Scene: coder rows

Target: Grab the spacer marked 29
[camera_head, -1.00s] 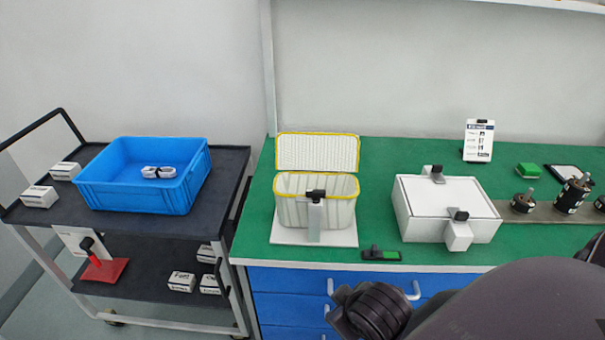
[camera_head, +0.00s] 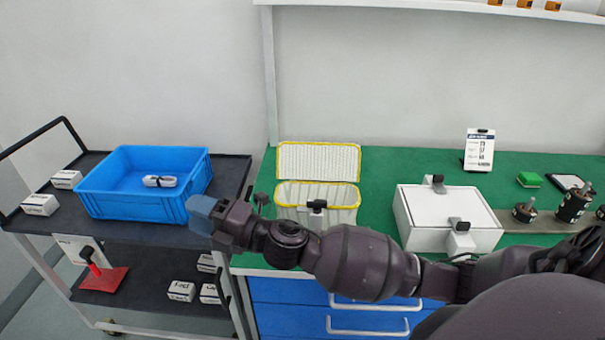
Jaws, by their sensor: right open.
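No number 29 can be read on anything in view, so I cannot tell which thing is the spacer. A white ring-like piece with dark marks (camera_head: 160,181) lies in the blue bin (camera_head: 135,208) on the cart. My right gripper (camera_head: 222,214) is open, at the end of the arm reaching in from the right. It shows in front of the bin's right edge and the gap between cart and bench, with nothing seen in it. My left gripper is not in view.
The green bench holds a yellow-rimmed basket (camera_head: 340,215) with its lid raised, a white box (camera_head: 448,210), a printed card (camera_head: 479,150), a green block (camera_head: 529,179) and dark cylindrical parts (camera_head: 573,203). Small white boxes (camera_head: 40,204) and a red-based tool (camera_head: 103,278) are on the cart.

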